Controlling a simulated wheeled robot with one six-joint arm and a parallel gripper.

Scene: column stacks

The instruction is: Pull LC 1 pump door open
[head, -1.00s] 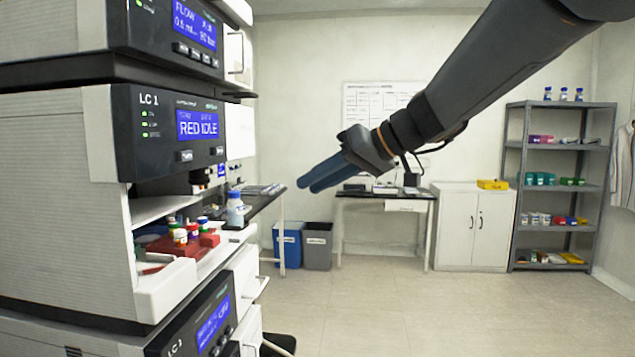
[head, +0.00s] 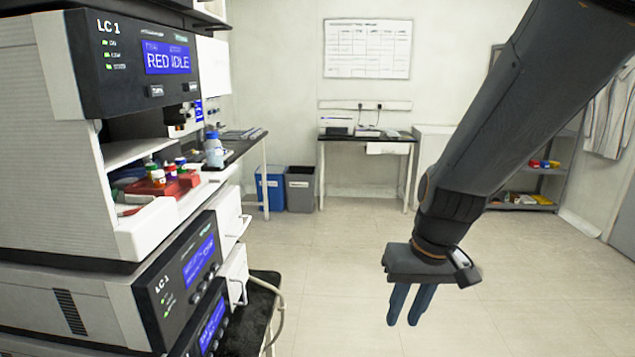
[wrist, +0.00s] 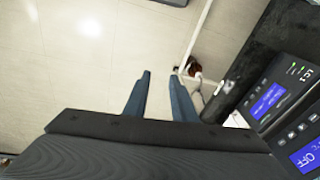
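The lower LC 1 unit (head: 190,265), with a dark front and blue screen, stands in the stack at the left. A white door (head: 227,222) with a bar handle (head: 244,228) is on the right part of its front and looks shut. My gripper (head: 410,305) has two blue fingers pointing down, well to the right of the stack and touching nothing. In the wrist view, my gripper (wrist: 160,75) shows a clear empty gap between its fingertips. An LC 1 panel (wrist: 272,98) appears at the right edge there; its handle is not clear.
Another dark panel (head: 208,325) with a white door (head: 234,272) and handle is below. The upper LC 1 module (head: 130,60) reads "RED IDLE", above a tray of vials. A dark cart edge and pale hose (head: 281,305) are beside the stack. Open floor (head: 330,270) lies between.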

